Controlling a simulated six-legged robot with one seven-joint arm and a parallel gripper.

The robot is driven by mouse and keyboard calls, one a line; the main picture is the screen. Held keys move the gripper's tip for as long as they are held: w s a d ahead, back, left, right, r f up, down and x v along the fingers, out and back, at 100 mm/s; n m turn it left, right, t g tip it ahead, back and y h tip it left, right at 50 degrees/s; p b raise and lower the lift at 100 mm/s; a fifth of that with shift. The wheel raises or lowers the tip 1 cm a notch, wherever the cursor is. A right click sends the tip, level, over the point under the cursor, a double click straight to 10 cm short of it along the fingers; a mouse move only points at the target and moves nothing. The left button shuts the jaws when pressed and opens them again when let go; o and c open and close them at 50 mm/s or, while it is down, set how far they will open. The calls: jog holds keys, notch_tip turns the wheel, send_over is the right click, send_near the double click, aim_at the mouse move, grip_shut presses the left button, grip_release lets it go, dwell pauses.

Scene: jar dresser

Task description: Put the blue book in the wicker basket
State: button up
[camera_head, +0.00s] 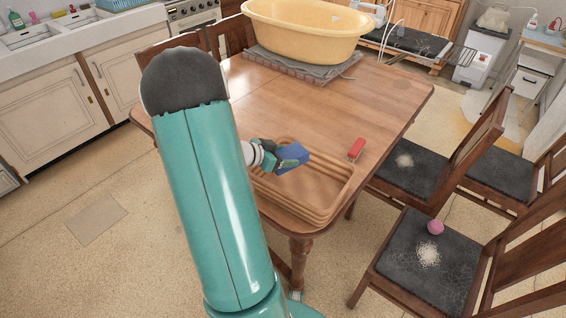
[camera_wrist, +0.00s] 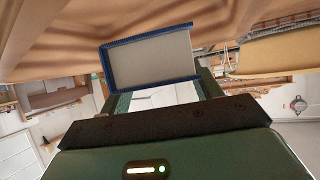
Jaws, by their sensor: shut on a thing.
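The blue book (camera_head: 292,157) is held in my gripper (camera_head: 284,158) over the wicker basket (camera_head: 342,201). The basket is a shallow tan tray with a ridged rim at the near end of the wooden table. In the wrist view the blue book (camera_wrist: 150,57) shows its pale page edges and blue cover, between the green fingers of my gripper (camera_wrist: 158,96). My gripper is shut on the book. I cannot tell whether the book touches the basket's floor. My arm hides the left part of the basket.
A red object (camera_head: 356,149) lies by the basket's far right edge. A large yellow tub (camera_head: 305,34) stands on a grey cloth (camera_head: 300,66) at the table's far end. The middle of the table (camera_head: 330,100) is clear. Dark-seated chairs (camera_head: 410,170) stand along the right side.

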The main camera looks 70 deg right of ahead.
jog(key=shift+w+d+f, duration=0.15)
jog(key=shift+d+f, duration=0.2)
jog(key=shift+f, duration=1.6)
jog(key=shift+f, duration=0.4)
jog(key=shift+f, duration=0.2)
jog(key=o, duration=1.2)
